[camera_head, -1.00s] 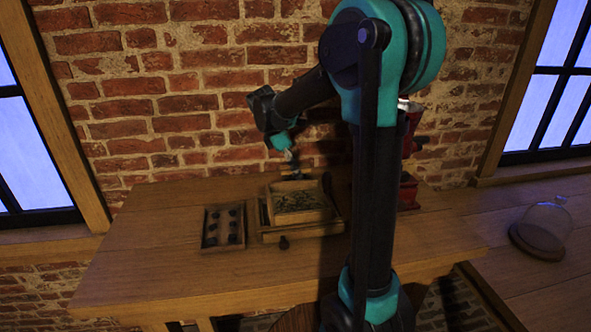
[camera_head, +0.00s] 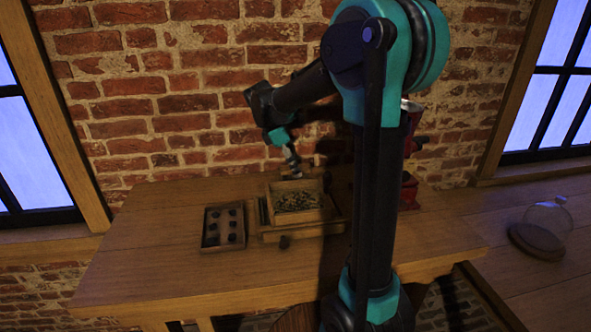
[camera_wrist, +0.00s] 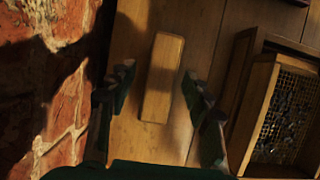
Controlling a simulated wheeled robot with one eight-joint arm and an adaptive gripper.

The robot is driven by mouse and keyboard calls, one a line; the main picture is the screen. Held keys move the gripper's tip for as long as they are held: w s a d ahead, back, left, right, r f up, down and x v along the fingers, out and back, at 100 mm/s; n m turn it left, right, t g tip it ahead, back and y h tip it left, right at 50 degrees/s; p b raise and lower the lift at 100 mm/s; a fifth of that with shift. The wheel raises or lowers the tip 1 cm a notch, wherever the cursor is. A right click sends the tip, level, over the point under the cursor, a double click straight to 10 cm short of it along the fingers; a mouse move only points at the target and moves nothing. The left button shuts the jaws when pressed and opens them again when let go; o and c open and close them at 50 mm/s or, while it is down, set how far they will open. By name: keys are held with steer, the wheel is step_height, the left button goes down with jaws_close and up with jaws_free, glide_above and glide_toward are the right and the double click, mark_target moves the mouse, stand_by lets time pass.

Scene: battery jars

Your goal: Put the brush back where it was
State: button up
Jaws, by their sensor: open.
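A plain oblong wooden piece, which looks like the back of the brush (camera_wrist: 163,78), lies on the wooden table in the wrist view. No bristles show. My gripper (camera_wrist: 158,76) is open above it, with one finger on each side of the brush and bare table showing between. In the head view my gripper (camera_head: 293,165) points down over the back of the table near the brick wall. I cannot make out the brush in the head view.
A wooden box (camera_head: 325,222) with a mesh-like top of dark bits stands right of the brush; its edge also shows in the wrist view (camera_wrist: 247,108). A small tray (camera_head: 210,240) of dark pieces is left. The brick wall (camera_wrist: 62,120) is close beside my gripper.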

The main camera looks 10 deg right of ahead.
steer(key=v, duration=1)
steer(key=shift+a+r, duration=0.2)
steer(key=shift+r, duration=0.1)
steer(key=shift+s, duration=0.1)
